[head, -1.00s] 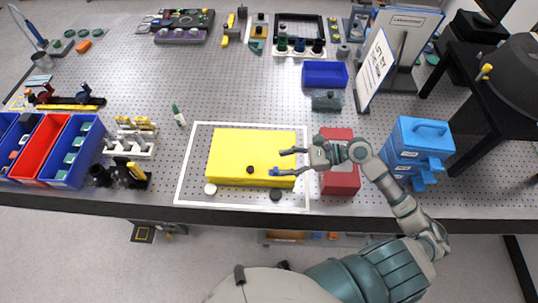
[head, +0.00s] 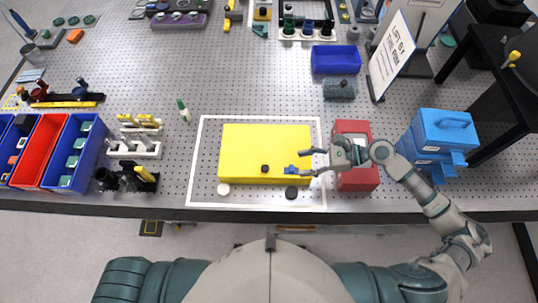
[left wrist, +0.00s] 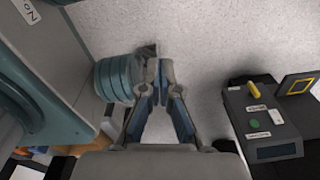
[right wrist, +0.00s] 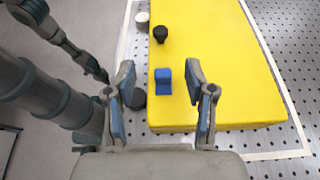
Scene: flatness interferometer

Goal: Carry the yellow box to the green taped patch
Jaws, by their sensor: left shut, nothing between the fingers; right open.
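The yellow box (head: 250,150) lies flat on the perforated table inside a white taped outline, near the front edge. It also fills much of the right wrist view (right wrist: 215,60). A blue block (right wrist: 163,82) and a black knob (right wrist: 160,34) sit on its top. My right gripper (head: 303,163) is open at the box's right end, its fingers apart on either side of the blue block in the right wrist view (right wrist: 165,85). My left gripper (left wrist: 160,75) is shut and empty over grey floor, outside the head view. I cannot see a green taped patch.
A red case (head: 358,180) lies under my right wrist, with blue drawers (head: 440,130) to its right. Dark and white discs lie by the box's front edge. Bins (head: 78,150) and a white rack (head: 135,148) stand left. Bare table lies behind the box.

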